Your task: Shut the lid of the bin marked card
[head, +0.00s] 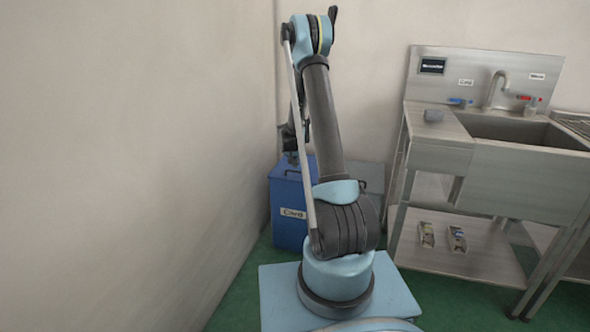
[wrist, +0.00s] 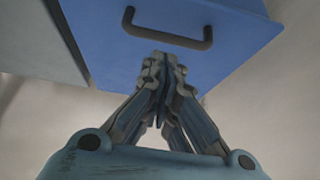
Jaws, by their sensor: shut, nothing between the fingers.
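The blue bin marked "Card" (head: 288,195) stands on the floor in the corner by the left wall. Its lid (head: 284,172) appears to lie flat across the top in the head view, but my arm hides part of it. In the wrist view, a blue panel, apparently the lid (wrist: 105,45), carries a dark bar handle (wrist: 165,40). My gripper (wrist: 163,62) is shut and empty, its fingertips close to the handle. I cannot tell whether they touch the panel. My fingers are mostly hidden behind my arm in the head view.
A grey bin (head: 371,182) stands right of the blue one; a grey surface (wrist: 40,45) borders the blue panel in the wrist view. A steel sink unit (head: 440,155) stands at the right, with small items on its lower shelf. The wall is close at left.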

